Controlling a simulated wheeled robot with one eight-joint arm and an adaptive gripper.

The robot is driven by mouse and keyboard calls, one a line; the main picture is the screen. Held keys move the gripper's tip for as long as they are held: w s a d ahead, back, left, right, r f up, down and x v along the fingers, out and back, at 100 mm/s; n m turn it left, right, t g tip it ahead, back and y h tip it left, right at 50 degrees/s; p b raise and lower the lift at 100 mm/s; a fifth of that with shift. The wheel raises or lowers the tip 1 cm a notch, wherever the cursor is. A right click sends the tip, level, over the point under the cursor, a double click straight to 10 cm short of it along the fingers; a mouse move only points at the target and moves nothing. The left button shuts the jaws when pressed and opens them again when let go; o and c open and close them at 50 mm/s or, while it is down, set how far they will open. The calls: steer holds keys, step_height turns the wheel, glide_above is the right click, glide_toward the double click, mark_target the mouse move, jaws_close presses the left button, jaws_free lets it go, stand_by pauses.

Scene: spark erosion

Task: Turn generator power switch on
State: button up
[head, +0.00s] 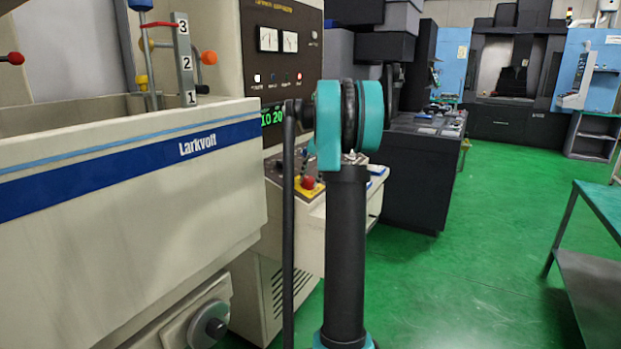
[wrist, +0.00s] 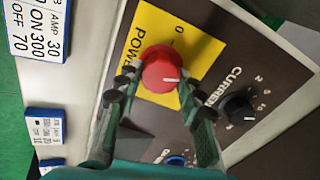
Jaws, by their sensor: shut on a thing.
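The power switch is a red round knob (wrist: 160,66) on a yellow plate (wrist: 205,28) lettered POWER, with a 0 mark beside it. My gripper's fingers cannot be made out there.
A black CURRENT knob (wrist: 238,108) and a blue knob (wrist: 176,160) are near the power switch. Blue labels (wrist: 43,125) lie left on the pale surface. The cream Larkvolt tank (head: 130,190) stands left in the head view. The green floor (head: 460,280) is open at right, before a bench (head: 600,275).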

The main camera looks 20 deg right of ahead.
steer(key=m, duration=0.4)
steer(key=shift+m, duration=0.3)
stand_by(0.5)
steer(key=o, duration=1.2)
steer(key=shift+c, duration=0.2)
steer(key=v, duration=1.2)
